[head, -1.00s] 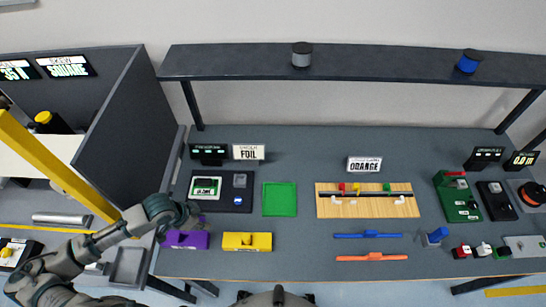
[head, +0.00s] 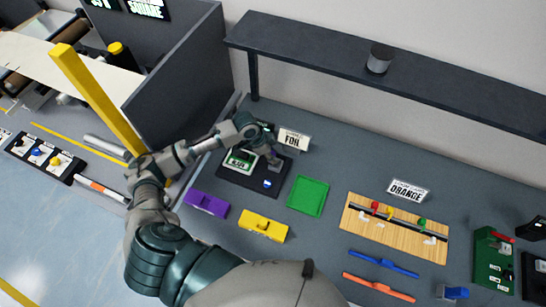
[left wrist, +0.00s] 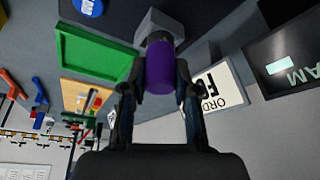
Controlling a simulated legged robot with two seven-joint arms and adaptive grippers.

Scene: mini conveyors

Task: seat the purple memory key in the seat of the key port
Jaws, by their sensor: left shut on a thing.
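My left gripper (head: 272,156) is over the right part of the dark key port board (head: 234,178). In the left wrist view the gripper (left wrist: 158,85) is shut on the purple memory key (left wrist: 160,68), a rounded purple piece between the two fingers. The far end of the key is at a grey block (left wrist: 157,26) on the board and overlaps it in the picture. I cannot tell whether the key is inside the block or just in front of it. In the head view the gripper hides the key. My right gripper is not in view.
A purple block (head: 206,203) and a yellow block (head: 263,227) lie in front of the board. A green tray (head: 308,196) is right of it. A FOIL sign (head: 293,140) stands close behind the gripper. A dark shelf (head: 330,69) runs above the table's back.

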